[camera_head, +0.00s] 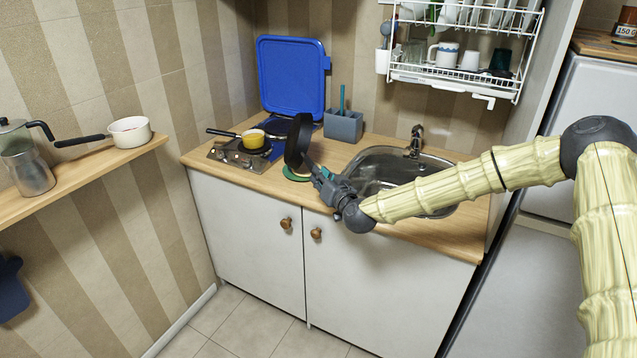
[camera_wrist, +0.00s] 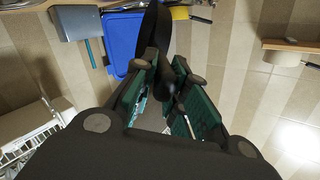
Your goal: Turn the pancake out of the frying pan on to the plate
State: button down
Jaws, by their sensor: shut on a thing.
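The dark frying pan (camera_head: 299,141) is held up on edge, close to vertical, over the counter left of the sink. My gripper (camera_head: 316,171) is shut on its handle. In the wrist view the dark handle (camera_wrist: 167,82) runs between the two green-padded fingers of my gripper (camera_wrist: 168,66), and the pan (camera_wrist: 151,28) shows edge-on beyond. A green rim, seemingly the plate (camera_head: 291,176), shows on the counter below the pan; the pan and gripper are close above it and hide part of it. I cannot see the pancake.
A yellow pan (camera_head: 253,139) stands on the hob (camera_head: 228,154), with the raised blue lid (camera_head: 291,76) behind. A grey holder (camera_head: 343,125) stands at the wall. The sink (camera_head: 388,168) lies right, under a dish rack (camera_head: 455,75). A white saucepan (camera_head: 130,131) sits on the left shelf.

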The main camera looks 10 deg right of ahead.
jog(key=shift+d+f+m+b, duration=0.25)
jog(key=shift+d+m+b, duration=0.45)
jog(key=shift+b, duration=0.75)
jog(key=shift+r, duration=0.1)
dwell(0.4)
